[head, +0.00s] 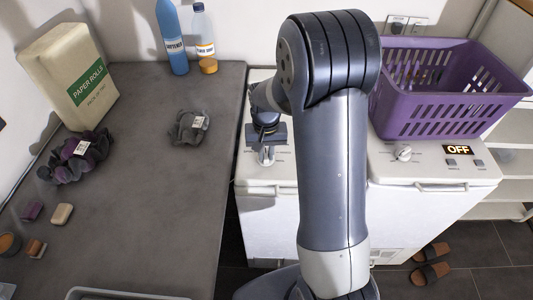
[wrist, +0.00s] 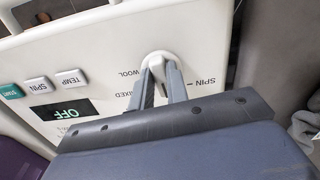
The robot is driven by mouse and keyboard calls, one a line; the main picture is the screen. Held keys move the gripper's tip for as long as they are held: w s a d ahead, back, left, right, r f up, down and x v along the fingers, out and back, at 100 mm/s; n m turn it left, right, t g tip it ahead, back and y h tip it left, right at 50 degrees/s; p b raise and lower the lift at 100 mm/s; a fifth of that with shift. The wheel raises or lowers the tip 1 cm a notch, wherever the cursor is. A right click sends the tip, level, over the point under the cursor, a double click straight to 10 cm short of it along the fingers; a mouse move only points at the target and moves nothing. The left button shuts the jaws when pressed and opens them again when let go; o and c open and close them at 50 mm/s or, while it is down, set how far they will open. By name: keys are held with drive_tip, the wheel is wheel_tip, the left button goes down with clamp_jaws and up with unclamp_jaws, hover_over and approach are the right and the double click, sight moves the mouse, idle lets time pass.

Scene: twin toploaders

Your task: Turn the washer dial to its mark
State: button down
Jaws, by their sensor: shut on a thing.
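The washer dial (wrist: 158,58) is a white knob on the white control panel (wrist: 105,50) of the left machine. My gripper (wrist: 161,74) is shut on this dial, one grey finger on each side. The words WOOL, MIXED and SPIN are printed around it; the mark itself I cannot make out.
The right machine (head: 440,172) has its own dial (head: 403,152) and an OFF display (head: 457,149). A purple basket (head: 440,90) stands on it. The grey counter (head: 165,210) at left bears a paper rolls pack (head: 70,75), bottles (head: 172,40) and dark cloths (head: 188,127). Slippers (head: 431,263) lie on the floor.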

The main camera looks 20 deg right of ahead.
sight(266, 156)
drive_tip(key=shift+m, duration=0.6)
drive_tip(key=c, duration=1.4)
unclamp_jaws()
wheel_tip(266, 156, up, 11)
drive_tip(key=shift+f+b, duration=0.1)
drive_tip(key=shift+b, duration=0.4)
wheel_tip(266, 156, down, 11)
drive_tip(key=shift+r+p, duration=0.1)
drive_tip(key=shift+p, duration=0.3)
